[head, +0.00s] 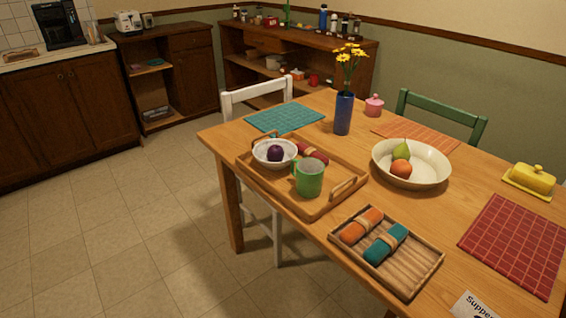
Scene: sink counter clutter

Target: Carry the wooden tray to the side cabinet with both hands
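The wooden tray (325,203) lies on the dining table near its left front edge. It has two raised handles, one at its far left end and one at its right end (346,186). On it stand a white bowl (262,157) with a dark purple fruit (276,153), a green mug (309,179) and a rolled red napkin (314,153). A side cabinet (190,66) stands against the back wall; a longer open-shelved sideboard (245,48) is to its right. I cannot tell which is the task's side cabinet. Neither of my grippers shows.
A smaller wooden tray (407,275) with napkin rolls, a fruit bowl (427,176) and a blue vase (343,114) share the table (322,236). White (238,100) and green (452,116) chairs stand beside it. The tiled floor (130,205) at left is clear. Bottles crowd the sideboard top.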

